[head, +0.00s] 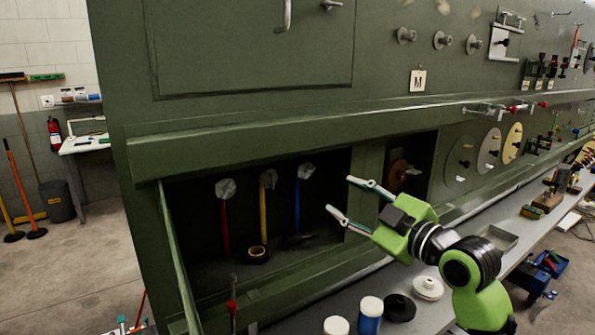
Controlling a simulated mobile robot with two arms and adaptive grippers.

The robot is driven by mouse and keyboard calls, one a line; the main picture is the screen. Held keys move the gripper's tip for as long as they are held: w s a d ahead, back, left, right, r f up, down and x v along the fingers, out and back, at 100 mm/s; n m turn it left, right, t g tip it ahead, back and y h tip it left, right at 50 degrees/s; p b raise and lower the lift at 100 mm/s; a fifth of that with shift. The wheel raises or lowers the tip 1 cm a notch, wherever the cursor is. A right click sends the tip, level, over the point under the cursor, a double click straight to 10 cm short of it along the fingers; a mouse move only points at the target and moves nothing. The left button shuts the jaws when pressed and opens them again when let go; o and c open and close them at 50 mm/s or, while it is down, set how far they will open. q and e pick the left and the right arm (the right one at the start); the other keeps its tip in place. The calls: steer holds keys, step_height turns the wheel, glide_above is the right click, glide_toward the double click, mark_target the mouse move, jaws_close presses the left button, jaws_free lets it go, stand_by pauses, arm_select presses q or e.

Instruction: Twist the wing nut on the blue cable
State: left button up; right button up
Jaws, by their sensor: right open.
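Inside the dark opening low in the green panel, a blue cable (297,205) hangs at the right of a row of three. A grey wing nut (306,171) sits at its top end. A yellow cable (263,208) and a red cable (224,225) hang to its left, each with a similar grey nut on top. My right gripper (348,197) is open and empty, its fingers pointing left at the right edge of the opening. It is to the right of the blue cable, apart from it. My left gripper is not in view.
A roll of black tape (257,254) lies on the opening's floor. The grey ledge below holds a blue jar (369,314), a black disc (398,307) and a white disc (428,287). A green post (367,188) divides the opening from a smaller recess on the right.

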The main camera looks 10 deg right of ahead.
steer(key=p, duration=0.4)
glide_toward(311, 173)
steer(key=x, duration=0.3)
steer(key=p+x, duration=0.1)
steer(key=x, duration=0.3)
steer(key=shift+d, duration=0.1)
steer(key=shift+w, duration=0.3)
steer(key=shift+w+a, duration=0.3)
steer(key=shift+w, duration=0.15)
steer(key=shift+f, duration=0.1)
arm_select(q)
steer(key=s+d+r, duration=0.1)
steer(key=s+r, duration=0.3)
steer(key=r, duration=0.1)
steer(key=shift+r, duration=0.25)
arm_select(e)
steer(key=c, duration=1.1)
